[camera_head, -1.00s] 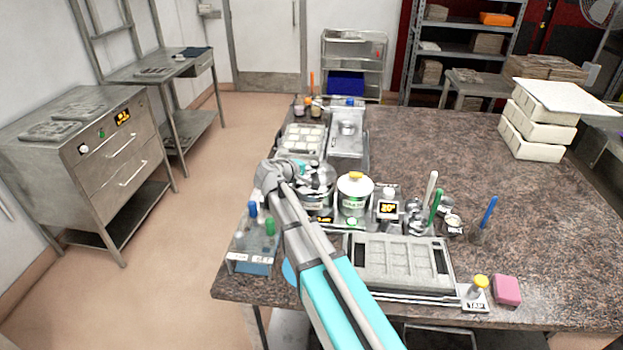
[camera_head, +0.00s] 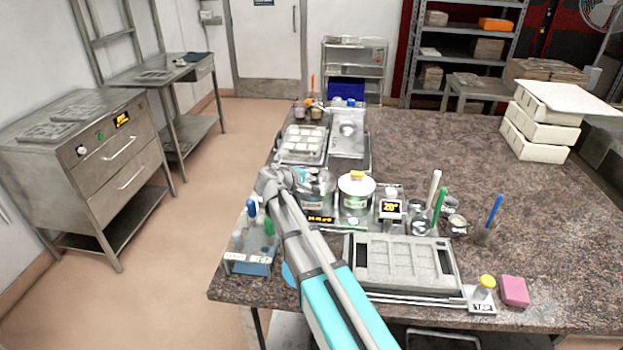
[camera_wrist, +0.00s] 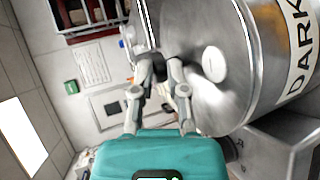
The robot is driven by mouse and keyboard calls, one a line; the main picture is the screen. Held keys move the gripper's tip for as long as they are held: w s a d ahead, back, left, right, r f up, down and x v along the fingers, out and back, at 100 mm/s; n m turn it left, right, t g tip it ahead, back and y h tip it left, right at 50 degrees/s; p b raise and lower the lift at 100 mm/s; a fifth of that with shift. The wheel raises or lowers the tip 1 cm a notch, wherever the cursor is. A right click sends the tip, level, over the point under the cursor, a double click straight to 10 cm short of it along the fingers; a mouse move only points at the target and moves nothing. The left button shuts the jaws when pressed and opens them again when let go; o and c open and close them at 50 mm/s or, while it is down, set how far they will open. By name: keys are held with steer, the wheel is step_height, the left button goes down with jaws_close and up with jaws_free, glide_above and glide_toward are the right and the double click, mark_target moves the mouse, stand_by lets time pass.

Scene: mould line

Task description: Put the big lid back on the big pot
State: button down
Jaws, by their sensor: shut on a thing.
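The big pot (camera_wrist: 285,50) is a steel cylinder with a DARK label; it fills the right of the wrist view and stands behind my wrist in the head view (camera_head: 319,203). A shiny round steel face with a pale round spot, which I take for the big lid (camera_wrist: 200,35), lies at the pot's rim. My gripper (camera_wrist: 163,72) is shut at the near edge of this face, holding the lid. The exact grip point is hidden by the fingers. I cannot tell whether the lid touches the pot all round. In the head view my wrist hides the gripper's fingers.
A white pot (camera_head: 356,203) with a yellow-topped lid stands right of the big pot, beside a display unit (camera_head: 391,208). A rack with bottles (camera_head: 250,255) is at the left front. A grey mould (camera_head: 400,263) lies in front. The counter's right side is mostly clear.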

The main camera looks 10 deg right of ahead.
steer(key=shift+f, duration=0.25)
steer(key=c, duration=0.6)
jaws_free()
steer(key=shift+c, duration=0.2)
steer(key=shift+a+r, duration=0.1)
steer(key=shift+r, duration=0.1)
steer(key=shift+r, duration=0.2)
steer(key=p+v, duration=0.4)
steer(key=v, duration=0.8)
steer(key=shift+f, duration=0.15)
steer(key=shift+s+f, duration=0.1)
